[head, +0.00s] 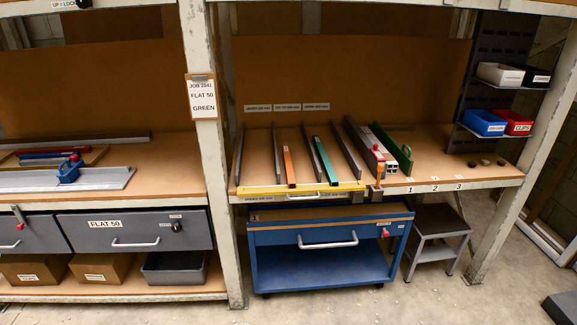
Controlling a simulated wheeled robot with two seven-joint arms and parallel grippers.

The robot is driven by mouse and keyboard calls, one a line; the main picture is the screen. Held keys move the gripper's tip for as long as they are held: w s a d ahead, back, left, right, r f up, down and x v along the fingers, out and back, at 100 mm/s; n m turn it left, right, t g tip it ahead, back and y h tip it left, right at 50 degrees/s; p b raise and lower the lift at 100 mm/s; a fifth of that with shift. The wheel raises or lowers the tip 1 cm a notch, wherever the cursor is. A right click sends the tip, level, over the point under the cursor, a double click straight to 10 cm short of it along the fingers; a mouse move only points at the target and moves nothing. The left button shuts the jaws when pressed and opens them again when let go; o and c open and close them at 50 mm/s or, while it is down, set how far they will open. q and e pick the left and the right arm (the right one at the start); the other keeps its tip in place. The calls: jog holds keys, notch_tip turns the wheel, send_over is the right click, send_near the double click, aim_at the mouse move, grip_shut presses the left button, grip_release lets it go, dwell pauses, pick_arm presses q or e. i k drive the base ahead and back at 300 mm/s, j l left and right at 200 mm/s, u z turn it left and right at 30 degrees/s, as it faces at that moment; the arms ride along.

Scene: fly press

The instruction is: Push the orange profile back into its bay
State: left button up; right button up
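The orange profile (289,165) lies lengthwise on the wooden shelf of the right-hand rack, between two grey divider rails (278,157). Its near end is close to the yellow front strip (270,189), and its far end stops well short of the back board. A green profile (323,161) lies in a similar way in a bay to its right. The bay at the far left looks empty. Small labels (287,107) on the back board are too small to read surely. Neither of my grippers is in view.
A blue cart (335,275) with a drawer stands below the shelf front, beside a grey step stool (437,235). A rack post (209,160) separates the left bench.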

aim_at(287, 163)
jog(key=i+u, duration=0.15)
jog(key=i, duration=0.6)
jog(key=i+u, duration=0.15)
jog(key=i, duration=0.55)
jog(key=i+l+u, duration=0.15)
jog(key=i, duration=0.6)
